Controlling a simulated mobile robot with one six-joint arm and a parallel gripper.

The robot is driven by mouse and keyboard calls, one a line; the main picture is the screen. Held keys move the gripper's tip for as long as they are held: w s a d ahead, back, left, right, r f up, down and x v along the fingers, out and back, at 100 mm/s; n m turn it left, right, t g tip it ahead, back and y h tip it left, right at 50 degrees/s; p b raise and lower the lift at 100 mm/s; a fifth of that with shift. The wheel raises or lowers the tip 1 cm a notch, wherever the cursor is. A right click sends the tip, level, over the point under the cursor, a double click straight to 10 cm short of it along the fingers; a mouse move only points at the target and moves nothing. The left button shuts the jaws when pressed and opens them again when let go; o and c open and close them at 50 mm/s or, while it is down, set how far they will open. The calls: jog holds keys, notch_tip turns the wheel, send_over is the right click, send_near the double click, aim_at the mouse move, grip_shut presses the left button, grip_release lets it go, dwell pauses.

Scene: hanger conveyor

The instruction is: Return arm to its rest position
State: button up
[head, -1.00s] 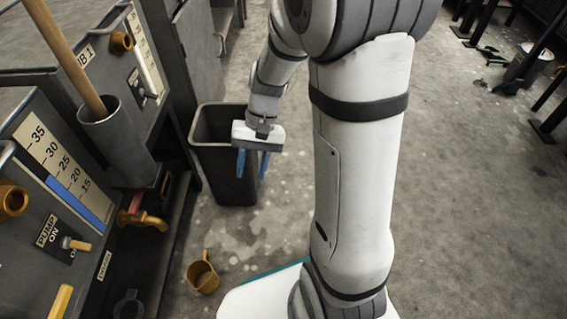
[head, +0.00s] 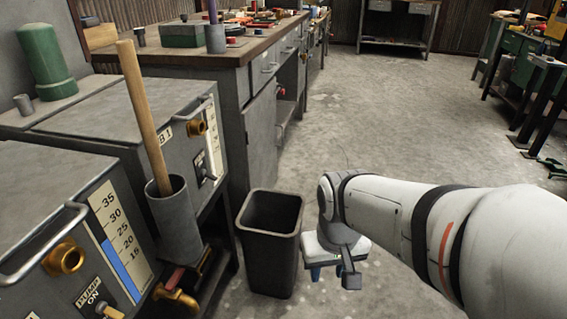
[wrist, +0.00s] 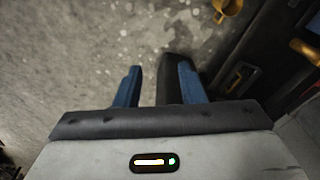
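My gripper (head: 328,272) hangs pointing down in the head view, just right of the black bin (head: 270,240). Its two blue fingers are apart. In the wrist view the fingers of my gripper (wrist: 159,86) also stand apart, with floor showing between them. A dark shape (wrist: 170,78) lies beside the right finger in that view; I cannot tell what it is, and no held object is clear. My arm (head: 390,215) reaches in from the right edge of the head view.
A machine with a level gauge (head: 118,235) and a grey tube (head: 175,215) holding a wooden stick stand left of the bin. A workbench (head: 250,75) runs behind. Open floor (head: 400,130) lies behind and right.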

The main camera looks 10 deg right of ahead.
notch_tip(320, 180, up, 38)
jog(key=t+p, duration=0.1)
jog(key=p, duration=3.3)
jog(key=shift+s, duration=0.25)
